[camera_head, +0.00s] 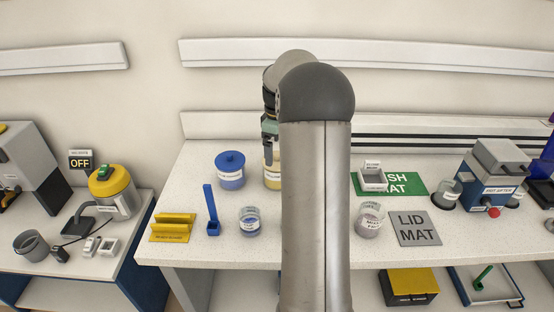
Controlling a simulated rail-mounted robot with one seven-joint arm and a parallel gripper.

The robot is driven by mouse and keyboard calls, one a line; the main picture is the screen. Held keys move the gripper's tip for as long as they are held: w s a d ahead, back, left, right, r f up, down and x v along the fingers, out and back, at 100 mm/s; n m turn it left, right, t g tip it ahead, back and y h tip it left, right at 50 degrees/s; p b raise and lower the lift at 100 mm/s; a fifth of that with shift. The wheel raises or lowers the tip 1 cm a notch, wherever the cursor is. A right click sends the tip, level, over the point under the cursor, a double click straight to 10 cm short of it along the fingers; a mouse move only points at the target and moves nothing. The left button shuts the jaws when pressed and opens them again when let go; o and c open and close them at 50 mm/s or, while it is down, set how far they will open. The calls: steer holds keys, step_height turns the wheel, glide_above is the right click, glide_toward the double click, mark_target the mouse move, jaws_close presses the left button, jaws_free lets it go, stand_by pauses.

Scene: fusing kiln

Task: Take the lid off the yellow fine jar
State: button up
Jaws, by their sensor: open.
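The yellow jar (272,178) stands on the white worktop, left of centre. My arm hides its right side, and its top is hard to make out behind the gripper. My gripper (270,150) is at the jar's top, seen partly past the left edge of my arm. It is open. Whether its fingers touch the lid cannot be told. The grey lid mat (419,229) lies on the right part of the worktop with nothing on it.
A blue lidded jar (230,172) stands left of the yellow jar. In front are a blue scoop (212,218), an open glass jar (249,221) and a yellow rack (173,228). Another glass jar (369,220) stands left of the lid mat, with a green mat (407,184) behind.

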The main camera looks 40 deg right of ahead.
steer(key=shift+w+f, duration=0.1)
steer(key=shift+f, duration=1.45)
steer(key=c, duration=0.8)
